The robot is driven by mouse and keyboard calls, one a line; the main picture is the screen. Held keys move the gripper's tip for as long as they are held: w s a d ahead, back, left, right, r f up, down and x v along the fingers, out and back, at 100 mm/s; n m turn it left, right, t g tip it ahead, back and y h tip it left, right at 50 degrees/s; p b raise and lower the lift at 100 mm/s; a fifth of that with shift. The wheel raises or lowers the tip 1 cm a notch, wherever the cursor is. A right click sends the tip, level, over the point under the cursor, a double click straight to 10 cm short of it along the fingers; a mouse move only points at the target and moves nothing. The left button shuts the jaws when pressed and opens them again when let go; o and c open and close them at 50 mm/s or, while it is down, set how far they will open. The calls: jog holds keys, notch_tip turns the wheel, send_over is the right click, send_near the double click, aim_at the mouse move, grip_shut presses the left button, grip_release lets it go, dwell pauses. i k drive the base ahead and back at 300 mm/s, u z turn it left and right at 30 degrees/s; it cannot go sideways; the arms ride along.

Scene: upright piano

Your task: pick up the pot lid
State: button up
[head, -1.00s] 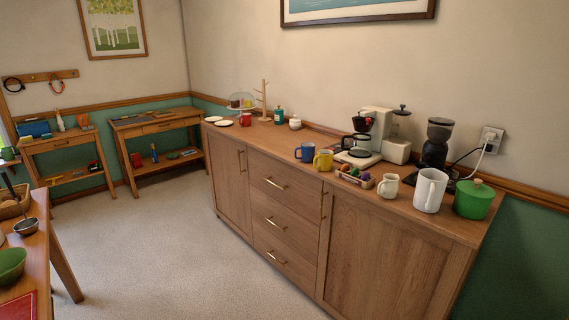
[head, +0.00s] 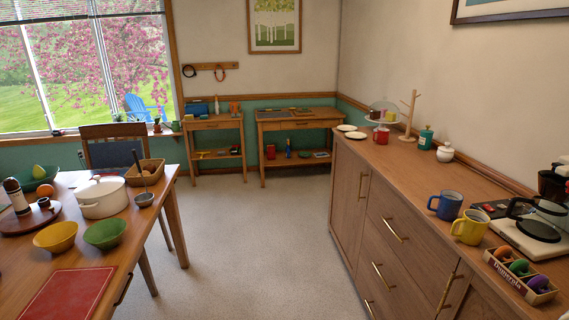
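A white pot (head: 103,204) stands on the wooden dining table at the left of the head view. Its pale pot lid (head: 99,187) sits on top of it, with a small knob in the middle.
A yellow bowl (head: 55,237) and a green bowl (head: 105,233) are in front of the pot. A red mat (head: 66,296) lies nearer. A chair (head: 112,150) stands behind the table. Open floor (head: 262,250) lies between the table and the sideboard (head: 385,225).

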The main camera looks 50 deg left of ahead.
aim_at(100, 187)
jog(key=u, duration=1.85)
jog(key=i, duration=2.95)
jog(key=u, duration=2.45)
